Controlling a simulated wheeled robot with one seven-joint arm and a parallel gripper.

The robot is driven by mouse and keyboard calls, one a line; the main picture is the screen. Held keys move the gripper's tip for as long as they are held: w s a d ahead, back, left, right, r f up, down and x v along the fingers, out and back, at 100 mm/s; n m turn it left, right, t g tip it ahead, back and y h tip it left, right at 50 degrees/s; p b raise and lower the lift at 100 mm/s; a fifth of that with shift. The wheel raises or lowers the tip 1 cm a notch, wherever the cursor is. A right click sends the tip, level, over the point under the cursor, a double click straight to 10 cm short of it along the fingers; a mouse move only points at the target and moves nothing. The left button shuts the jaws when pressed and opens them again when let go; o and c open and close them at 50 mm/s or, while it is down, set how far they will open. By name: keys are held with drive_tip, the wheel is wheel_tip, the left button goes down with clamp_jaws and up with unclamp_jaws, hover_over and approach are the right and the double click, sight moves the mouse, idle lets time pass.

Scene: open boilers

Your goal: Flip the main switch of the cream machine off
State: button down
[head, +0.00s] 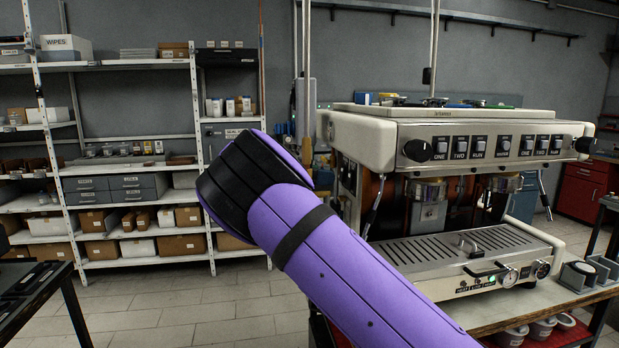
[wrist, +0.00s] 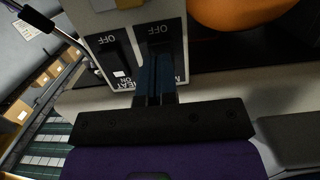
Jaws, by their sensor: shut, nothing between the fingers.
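The cream machine (head: 362,140) stands on a bench at the right in the head view. In the wrist view, two dark switches sit side by side on a plate (wrist: 99,42), each with OFF lettered at the picture's upper end. The left one, the heat switch (wrist: 122,62), has HEAT and ON at its lower end. The right one, the main switch (wrist: 158,47), shows only an M of its name and is mostly covered by my gripper (wrist: 156,66). My gripper's blue fingers are shut and empty, over that switch; I cannot tell whether they touch it. The switch's position is hidden.
An orange rounded part (wrist: 236,12) is beside the plate in the wrist view, and a black-tipped lever (wrist: 33,17) is at its left. In the head view, shelving (head: 205,170) stands at the back left. The tiled floor (head: 165,310) before it is clear.

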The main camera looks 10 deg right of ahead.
sight(340, 181)
drive_tip(key=shift+d+f, duration=0.15)
drive_tip(key=shift+d, duration=0.75)
drive_tip(key=shift+d+f+h, duration=0.35)
drive_tip(key=shift+d+h, duration=0.15)
drive_tip(key=shift+h, duration=0.7)
drive_tip(key=shift+d, duration=0.1)
drive_tip(key=shift+f, duration=0.1)
